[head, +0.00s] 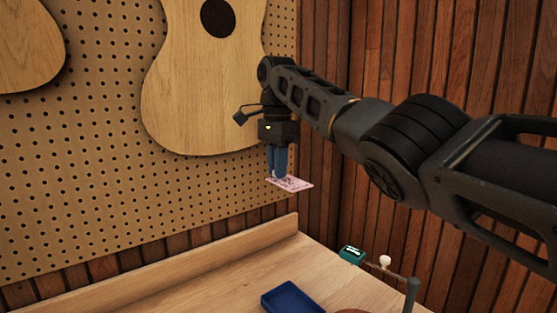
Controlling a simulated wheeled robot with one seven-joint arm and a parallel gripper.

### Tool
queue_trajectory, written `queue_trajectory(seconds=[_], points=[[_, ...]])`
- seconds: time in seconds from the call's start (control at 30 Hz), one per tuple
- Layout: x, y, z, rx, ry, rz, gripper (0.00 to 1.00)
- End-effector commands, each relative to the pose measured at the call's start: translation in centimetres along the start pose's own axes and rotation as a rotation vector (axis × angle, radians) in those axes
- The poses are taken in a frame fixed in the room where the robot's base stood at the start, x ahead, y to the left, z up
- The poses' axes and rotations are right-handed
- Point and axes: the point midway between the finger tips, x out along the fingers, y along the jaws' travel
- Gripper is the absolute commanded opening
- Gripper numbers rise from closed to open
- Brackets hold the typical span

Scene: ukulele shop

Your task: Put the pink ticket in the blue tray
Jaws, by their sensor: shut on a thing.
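The pink ticket (294,185) is a small flat card with dark print, held up in the air above the wooden bench. My gripper (277,176) points down and its blue fingers are shut on the ticket near its left part. The blue tray (290,298) sits on the bench at the bottom of the head view, lower than the ticket and apart from it. The tray's near part is cut off by the picture edge, and its visible inside looks empty.
The wooden bench (205,283) has a raised back ledge (180,262). Right of the tray are a small teal device (352,254), a stand with a white knob (385,261) and a brown round thing (352,311). Ukulele bodies (190,95) hang on the pegboard (95,180) behind.

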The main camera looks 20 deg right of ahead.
Motion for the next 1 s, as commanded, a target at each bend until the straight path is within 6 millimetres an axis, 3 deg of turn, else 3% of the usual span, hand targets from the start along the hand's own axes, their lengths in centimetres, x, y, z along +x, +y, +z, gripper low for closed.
queue_trajectory(seconds=[0.57, 1.0], points=[[4.9, 1.5, 1.8, -0.030, -0.004, 0.001, 0.00], [10.2, 4.3, 3.2, -0.039, -0.001, 0.001, 0.00]])
